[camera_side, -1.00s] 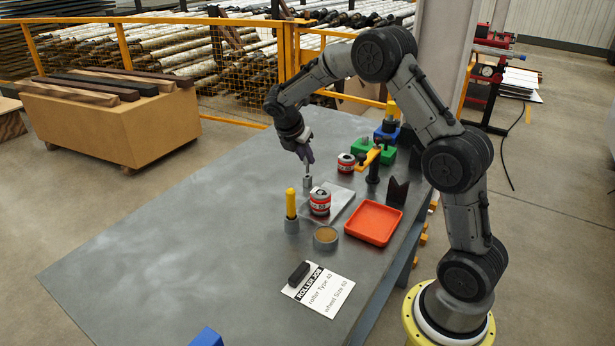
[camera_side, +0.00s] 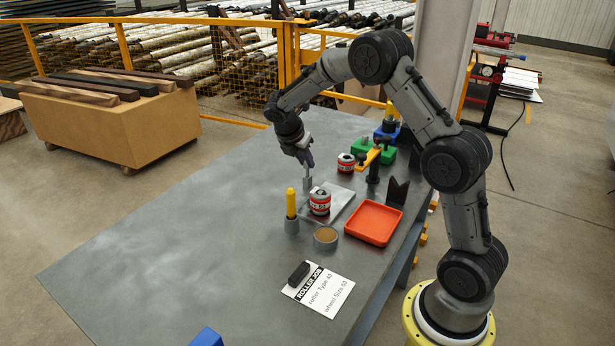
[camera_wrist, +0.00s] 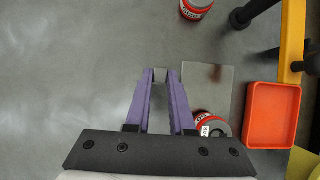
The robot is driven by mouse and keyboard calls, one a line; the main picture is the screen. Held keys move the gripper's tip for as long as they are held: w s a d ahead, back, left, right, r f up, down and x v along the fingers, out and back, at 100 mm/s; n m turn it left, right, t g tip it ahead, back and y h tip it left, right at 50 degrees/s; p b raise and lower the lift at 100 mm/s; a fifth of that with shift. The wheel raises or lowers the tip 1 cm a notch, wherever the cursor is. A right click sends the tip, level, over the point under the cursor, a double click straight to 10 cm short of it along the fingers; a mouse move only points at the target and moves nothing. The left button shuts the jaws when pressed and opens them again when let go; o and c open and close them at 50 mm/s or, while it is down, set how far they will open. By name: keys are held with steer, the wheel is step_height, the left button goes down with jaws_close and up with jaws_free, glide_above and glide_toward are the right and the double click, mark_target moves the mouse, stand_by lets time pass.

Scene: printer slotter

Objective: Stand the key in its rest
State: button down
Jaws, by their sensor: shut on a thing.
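My gripper (camera_side: 305,158) points down over the table, its purple fingers shut on the key (camera_side: 307,172), a thin grey piece showing below the fingertips. A small grey upright holder (camera_side: 307,184), which looks like the rest, stands directly beneath. The key's lower end meets or overlaps the holder's top in the side view; I cannot tell how far it is inside. In the wrist view the purple fingers (camera_wrist: 160,76) have a small grey piece between their tips; the key's lower part and the holder are mostly hidden there.
A red-and-white can (camera_side: 319,202) stands on a grey plate (camera_side: 343,203). Another can (camera_side: 346,163) stands behind. A yellow handle (camera_side: 291,203) stands in a grey cup, near a round tin (camera_side: 326,238) and an orange tray (camera_side: 373,222). The table's left side is clear.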

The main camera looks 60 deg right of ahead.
mark_target(307, 168)
steer(key=shift+f, duration=1.45)
stand_by(0.7)
steer(key=c, duration=0.7)
jaws_free()
